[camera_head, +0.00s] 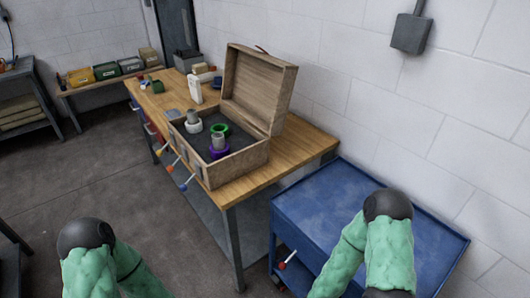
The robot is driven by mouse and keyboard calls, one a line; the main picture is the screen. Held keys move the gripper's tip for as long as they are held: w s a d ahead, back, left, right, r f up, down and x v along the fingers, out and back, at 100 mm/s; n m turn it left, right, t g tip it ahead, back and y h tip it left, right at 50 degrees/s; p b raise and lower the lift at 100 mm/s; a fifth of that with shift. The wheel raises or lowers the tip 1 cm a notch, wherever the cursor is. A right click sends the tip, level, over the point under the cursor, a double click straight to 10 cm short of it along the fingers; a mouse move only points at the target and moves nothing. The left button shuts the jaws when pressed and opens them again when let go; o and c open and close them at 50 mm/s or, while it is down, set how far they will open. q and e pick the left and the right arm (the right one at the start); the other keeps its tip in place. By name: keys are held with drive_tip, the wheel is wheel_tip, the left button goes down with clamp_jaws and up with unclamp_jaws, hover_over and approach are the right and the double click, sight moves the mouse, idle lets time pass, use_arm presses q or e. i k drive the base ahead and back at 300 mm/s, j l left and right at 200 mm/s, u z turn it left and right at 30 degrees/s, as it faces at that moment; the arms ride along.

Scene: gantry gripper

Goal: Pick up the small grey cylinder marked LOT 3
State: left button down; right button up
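An open wooden case (236,162) with a raised lid (258,88) stands on the wooden workbench. Inside it are a small grey cylinder (192,115) at a white ring (193,127), another grey cylinder (219,141) at a purple ring (219,152), and a green ring (224,128). Any LOT 3 marking is too small to read, so I cannot tell which cylinder carries it. My two green-sleeved arms with black rounded joints show at the bottom left and bottom right, well apart from the case. Neither gripper's fingers show.
The workbench (303,149) has a white bottle (195,89) and small items behind the case. A blue cart (342,188) stands at the right, partly hidden by my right arm. Several colored bins line a rear bench (102,86). The floor (95,165) at left is clear.

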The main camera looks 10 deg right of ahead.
sight(218, 138)
drive_tip(key=i+j+z, duration=0.1)
drive_tip(key=j+z, duration=0.15)
drive_tip(key=z, duration=0.15)
drive_tip(key=j+z, duration=0.55)
drive_tip(key=z, duration=0.25)
drive_tip(key=j+z, duration=0.1)
drive_tip(key=j, duration=0.55)
drive_tip(key=k+j+z, duration=0.1)
drive_tip(key=j, duration=0.55)
drive_tip(key=k+j+z, duration=0.1)
drive_tip(key=j, duration=0.5)
